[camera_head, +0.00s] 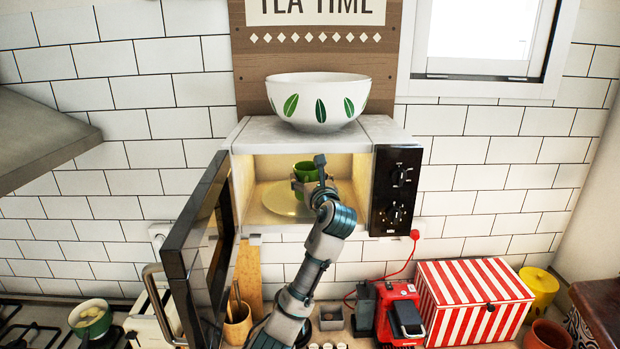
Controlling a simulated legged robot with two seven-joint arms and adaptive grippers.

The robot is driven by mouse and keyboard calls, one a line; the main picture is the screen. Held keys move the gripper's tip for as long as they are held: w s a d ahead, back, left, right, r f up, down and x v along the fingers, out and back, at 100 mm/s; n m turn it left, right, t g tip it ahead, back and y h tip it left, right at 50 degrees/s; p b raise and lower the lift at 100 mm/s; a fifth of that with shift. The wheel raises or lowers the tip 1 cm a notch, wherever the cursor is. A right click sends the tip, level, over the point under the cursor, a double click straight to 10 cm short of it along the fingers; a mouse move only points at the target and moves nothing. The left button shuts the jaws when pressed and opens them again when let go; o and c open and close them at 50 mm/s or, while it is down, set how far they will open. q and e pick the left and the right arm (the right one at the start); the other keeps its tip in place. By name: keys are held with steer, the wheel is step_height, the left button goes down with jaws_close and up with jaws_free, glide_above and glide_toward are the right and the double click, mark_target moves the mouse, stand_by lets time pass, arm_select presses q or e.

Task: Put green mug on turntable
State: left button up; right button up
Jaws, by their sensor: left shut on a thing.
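The green mug (306,170) is inside the open, lit microwave, above the turntable. My left gripper (308,182) reaches in from the front and is shut on the mug, which looks upright. The pale yellow round turntable (277,203) lies on the microwave floor, partly hidden behind my gripper and arm. Whether the mug's base touches the turntable is hidden. My right gripper is not in view.
The microwave door (198,250) stands open at the left of my arm. The control panel (396,190) is at the right. A white bowl with leaf patterns (318,100) sits on top. A red-striped box (473,300) and red machine (398,312) stand below right.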

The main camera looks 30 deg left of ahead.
arm_select(q)
steer(key=shift+a+f, duration=0.15)
steer(key=shift+f, duration=0.2)
steer(key=shift+a+f, duration=0.3)
steer(key=shift+a, duration=0.3)
steer(key=o, duration=1.4)
steer(key=shift+a+f, duration=0.1)
steer(key=shift+a, duration=0.15)
steer(key=o, duration=0.3)
steer(key=shift+a, duration=0.15)
steer(key=shift+o, duration=0.2)
steer(key=shift+d, duration=0.3)
steer(key=shift+s+d, duration=0.15)
steer(key=shift+d, duration=0.45)
steer(key=b+v, duration=0.2)
steer(key=v, duration=0.3)
steer(key=b+v, duration=0.2)
steer(key=v, duration=0.4)
steer(key=shift+s, duration=0.15)
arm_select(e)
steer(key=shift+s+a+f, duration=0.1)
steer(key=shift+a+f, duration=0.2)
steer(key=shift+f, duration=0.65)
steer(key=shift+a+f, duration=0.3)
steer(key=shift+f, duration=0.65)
